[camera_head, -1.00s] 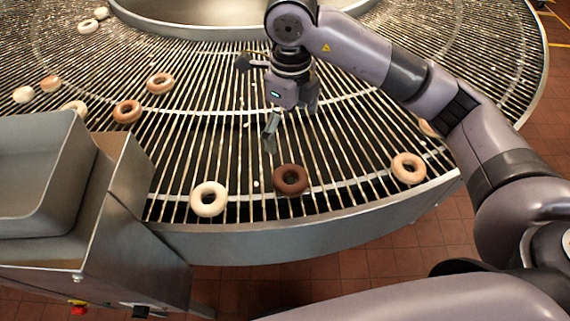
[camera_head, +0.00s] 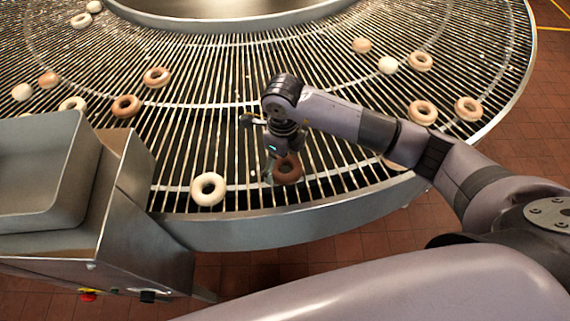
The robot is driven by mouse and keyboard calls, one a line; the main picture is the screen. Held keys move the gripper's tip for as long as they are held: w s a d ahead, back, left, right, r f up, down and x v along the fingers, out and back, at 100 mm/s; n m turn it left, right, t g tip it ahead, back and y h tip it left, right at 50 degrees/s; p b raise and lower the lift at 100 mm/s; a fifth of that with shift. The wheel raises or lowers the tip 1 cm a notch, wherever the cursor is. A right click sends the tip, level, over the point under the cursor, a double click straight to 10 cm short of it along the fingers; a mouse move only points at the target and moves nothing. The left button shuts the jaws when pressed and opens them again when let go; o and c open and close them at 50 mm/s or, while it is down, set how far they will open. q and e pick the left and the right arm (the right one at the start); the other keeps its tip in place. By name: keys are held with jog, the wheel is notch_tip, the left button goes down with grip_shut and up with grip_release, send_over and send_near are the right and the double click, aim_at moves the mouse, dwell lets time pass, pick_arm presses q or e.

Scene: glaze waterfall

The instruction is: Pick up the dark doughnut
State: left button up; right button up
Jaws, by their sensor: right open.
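The dark doughnut (camera_head: 288,168) is chocolate brown and lies on the round wire conveyor near its front rim. My right gripper (camera_head: 284,172) is right over it, pointing down, with its jaws open. One finger shows at the doughnut's left side. The arm and gripper hide part of the doughnut's upper edge, and I cannot tell whether the fingers touch it. My left gripper is not in view.
A pale doughnut (camera_head: 208,189) lies to the left on the wire conveyor (camera_head: 220,130). Several lighter doughnuts lie further off, including a brown one (camera_head: 126,105). A steel machine (camera_head: 50,170) stands at the left. A steel rim (camera_head: 270,228) bounds the conveyor's front.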

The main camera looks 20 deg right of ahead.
jog(key=shift+f, duration=1)
jog(key=c, duration=1.3)
